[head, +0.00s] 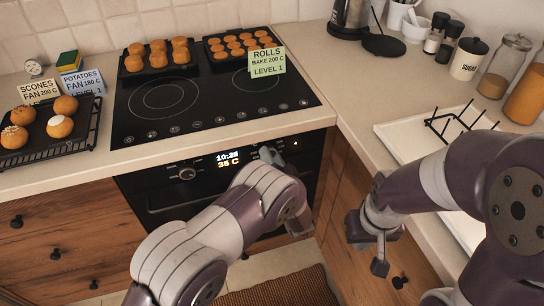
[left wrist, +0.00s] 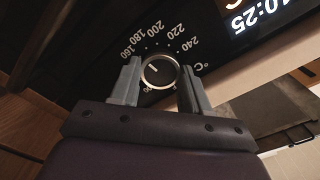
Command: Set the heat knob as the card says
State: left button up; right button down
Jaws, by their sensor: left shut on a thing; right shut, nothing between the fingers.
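The heat knob (left wrist: 158,72) is a dark round knob with a bright rim and a dial reading 160 to 240 °C. Its pale mark points up-left, roughly towards 160; the exact setting is hard to read. My left gripper (left wrist: 160,88) is shut on the knob, one finger on each side; in the head view the gripper (head: 270,156) is at the oven panel and hides the knob. The card (head: 267,62) on the hob reads "ROLLS, BAKE 200 C, LEVEL 1". My right gripper (head: 376,250) is shut and empty, in front of the right-hand cabinet.
Other cards read "SCONES FAN 200 C" (head: 39,91) and "POTATOES FAN 180 C" (head: 81,82). A second knob (head: 187,174) is left of the display (head: 228,159), which shows 10:25 and 35 C. The oven handle is below. A white tray (head: 398,137) lies on the right counter.

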pick_arm(q)
jog(key=shift+f+m, duration=0.1)
jog(key=shift+m, duration=0.5)
jog(key=o, duration=1.1)
jog(key=shift+c, duration=0.2)
jog(key=shift+s, duration=0.1)
jog(key=v, duration=1.2)
jog(key=shift+s, duration=0.25)
jog(key=shift+d, duration=0.1)
